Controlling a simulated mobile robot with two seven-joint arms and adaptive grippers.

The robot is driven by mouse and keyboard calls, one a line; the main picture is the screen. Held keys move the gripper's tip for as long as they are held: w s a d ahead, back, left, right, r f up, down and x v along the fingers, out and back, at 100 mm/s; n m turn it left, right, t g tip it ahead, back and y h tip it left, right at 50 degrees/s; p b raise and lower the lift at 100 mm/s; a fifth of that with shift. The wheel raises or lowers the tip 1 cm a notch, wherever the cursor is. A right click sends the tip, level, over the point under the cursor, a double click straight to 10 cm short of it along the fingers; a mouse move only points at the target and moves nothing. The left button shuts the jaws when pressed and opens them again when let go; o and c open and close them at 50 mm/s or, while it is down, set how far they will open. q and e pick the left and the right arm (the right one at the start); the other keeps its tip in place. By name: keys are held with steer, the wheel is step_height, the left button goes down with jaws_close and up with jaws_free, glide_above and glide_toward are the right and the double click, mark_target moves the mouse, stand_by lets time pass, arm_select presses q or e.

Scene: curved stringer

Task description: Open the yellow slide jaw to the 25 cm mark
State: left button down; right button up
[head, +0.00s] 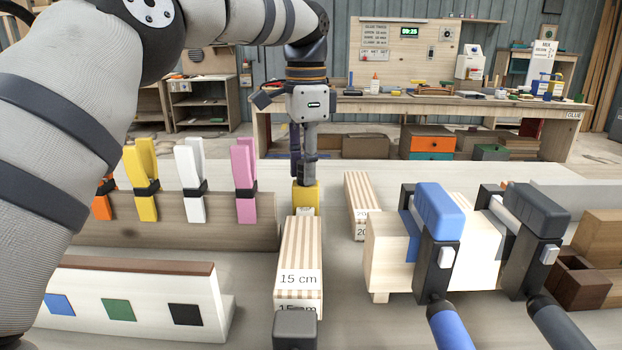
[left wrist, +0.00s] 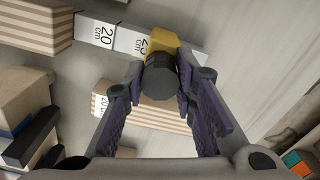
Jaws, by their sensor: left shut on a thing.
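The yellow slide jaw (head: 306,198) sits behind a striped wooden block labelled 15 cm (head: 302,250). In the left wrist view the yellow jaw (left wrist: 163,42) is on a pale bar, right beside the 25 cm mark (left wrist: 133,42); the 20 cm mark (left wrist: 98,30) is farther left. My left gripper (head: 305,168) reaches down from above. In the left wrist view its fingers (left wrist: 160,84) are closed around the dark round knob (left wrist: 162,76) at the yellow jaw. A grey block-like end (head: 295,328) stands at the near end. My right gripper is not in view.
A striped 20 cm block (head: 362,205) lies to the right, with a blue clamp (head: 440,210) and a dark clamp (head: 530,215) near it. Coloured clips (head: 141,180) stand on a wooden rail at left. A brown open box (head: 580,285) is at far right.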

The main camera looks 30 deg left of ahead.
arm_select(q)
steer(key=shift+w+a+f, duration=0.1)
steer(key=shift+w+a, duration=0.25)
steer(key=shift+w, duration=0.25)
steer(key=shift+s+d, duration=0.1)
steer(key=shift+s, duration=0.1)
steer(key=c, duration=1.3)
jaws_free()
steer(key=shift+s+d, duration=0.1)
